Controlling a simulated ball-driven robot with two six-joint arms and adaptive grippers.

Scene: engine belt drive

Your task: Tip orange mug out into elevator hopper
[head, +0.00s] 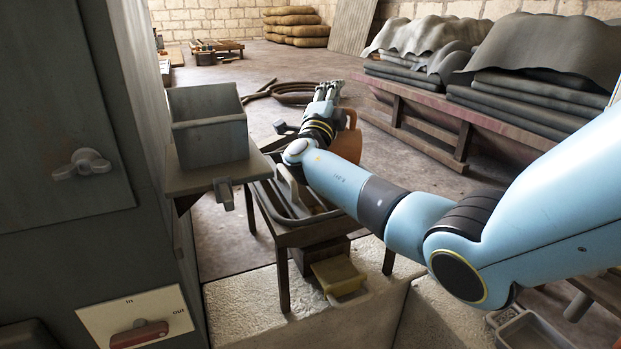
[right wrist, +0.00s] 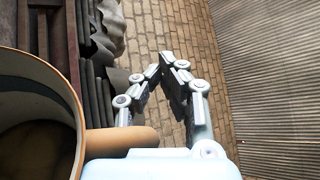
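The orange mug (head: 348,143) shows beside my right wrist in the head view, partly hidden by my arm. In the right wrist view the mug (right wrist: 72,90) fills the left edge, its mouth towards the camera, with brownish material or floor inside. Its handle (right wrist: 122,140) reaches across to the base of my right gripper (right wrist: 163,68), whose fingertips are close together. The grey open box that looks like the elevator hopper (head: 210,135) stands to the left, apart from the mug. My left gripper is not in view.
A wooden stand with a tray (head: 315,232) stands below my right arm. A tall grey cabinet (head: 60,120) with an in/out lever panel (head: 135,316) borders the hopper on the left. A bench (head: 425,95) with stacked dark sheets runs along the right. Open floor lies behind.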

